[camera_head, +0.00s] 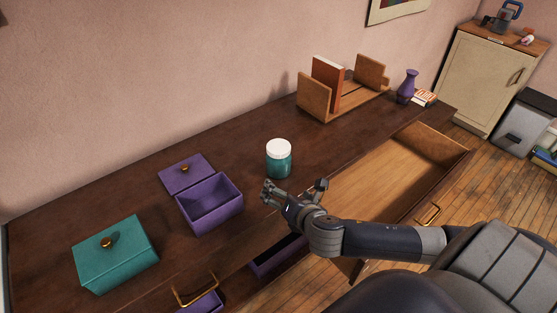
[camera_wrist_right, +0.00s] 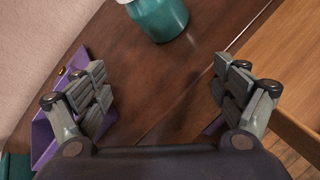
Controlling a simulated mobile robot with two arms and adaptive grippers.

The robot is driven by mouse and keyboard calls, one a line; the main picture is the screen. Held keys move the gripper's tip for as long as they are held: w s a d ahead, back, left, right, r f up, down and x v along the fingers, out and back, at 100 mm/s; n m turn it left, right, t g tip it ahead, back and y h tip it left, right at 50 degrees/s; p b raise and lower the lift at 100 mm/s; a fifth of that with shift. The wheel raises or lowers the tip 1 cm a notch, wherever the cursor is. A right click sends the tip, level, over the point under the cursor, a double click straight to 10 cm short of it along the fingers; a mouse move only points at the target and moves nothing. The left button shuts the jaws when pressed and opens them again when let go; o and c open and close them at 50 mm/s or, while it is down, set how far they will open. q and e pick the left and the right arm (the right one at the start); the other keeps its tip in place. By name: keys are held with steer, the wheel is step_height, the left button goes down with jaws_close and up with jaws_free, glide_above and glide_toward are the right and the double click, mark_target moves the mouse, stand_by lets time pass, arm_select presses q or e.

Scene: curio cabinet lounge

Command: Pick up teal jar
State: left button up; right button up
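The teal jar (camera_head: 279,162) has a white lid and stands upright on the dark wooden cabinet top (camera_head: 130,183), near its middle. My right gripper (camera_head: 294,188) is just in front of the jar in the head view, with its fingers spread and nothing between them. In the right wrist view the jar (camera_wrist_right: 158,18) shows at the top edge, ahead of the open fingertips (camera_wrist_right: 164,84) and apart from them. Its top is cut off there. My left gripper is in neither view.
An open purple box (camera_head: 209,204) with its lid (camera_head: 187,174) beside it and a teal box (camera_head: 115,255) stand to the left. A wooden book rack (camera_head: 315,95) and a purple vase (camera_head: 406,87) stand at the back right. An open drawer (camera_head: 390,180) juts out at the right.

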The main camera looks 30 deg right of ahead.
mark_target(279, 160)
steer(key=w+d+n, duration=0.1)
steer(key=n, duration=0.1)
steer(key=w+d+r+n+t, duration=0.1)
steer(key=n, duration=0.1)
steer(key=w+d+r+n, duration=0.1)
steer(key=d+n, duration=0.1)
steer(key=shift+r+n+t, duration=0.25)
steer(key=shift+n+t, duration=0.05)
steer(key=shift+w+d+n, duration=0.2)
steer(key=shift+w+n, duration=0.05)
steer(key=shift+n, duration=0.05)
steer(key=p+x, duration=0.1)
steer(key=x, duration=0.9)
steer(key=shift+w, duration=0.3)
steer(key=shift+r, duration=0.1)
steer(key=c, duration=1.4)
